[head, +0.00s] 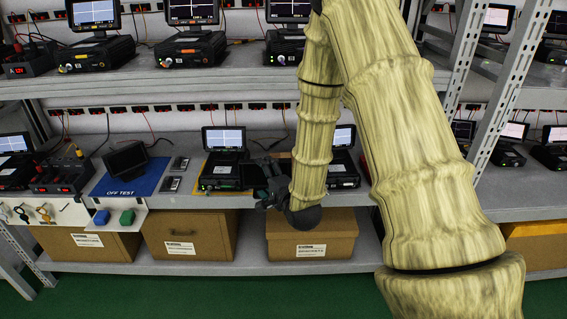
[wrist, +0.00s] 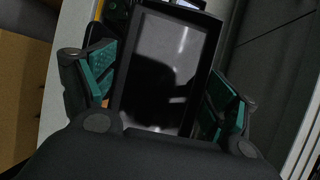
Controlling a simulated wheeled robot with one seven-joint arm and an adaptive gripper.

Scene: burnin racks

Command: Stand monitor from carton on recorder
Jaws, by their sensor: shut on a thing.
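My gripper (head: 268,185) is at the front of the middle shelf, right of a recorder on a yellow mat. In the wrist view its green-padded fingers (wrist: 160,88) are shut on the sides of a black monitor (wrist: 165,70) with a dark screen. In the head view the held monitor is mostly hidden by my gripper and arm. The recorder (head: 220,181) left of my gripper has a lit monitor (head: 223,139) above it. Another recorder (head: 342,176) with a lit monitor is right of my arm. Brown cartons (head: 90,242) stand on the lower shelf.
A blue OFF TEST mat (head: 148,184) holds a dark monitor (head: 126,158). The upper shelf (head: 130,85) with more recorders is above. A rack upright (head: 510,85) stands right of my arm. My arm covers part of the middle shelf.

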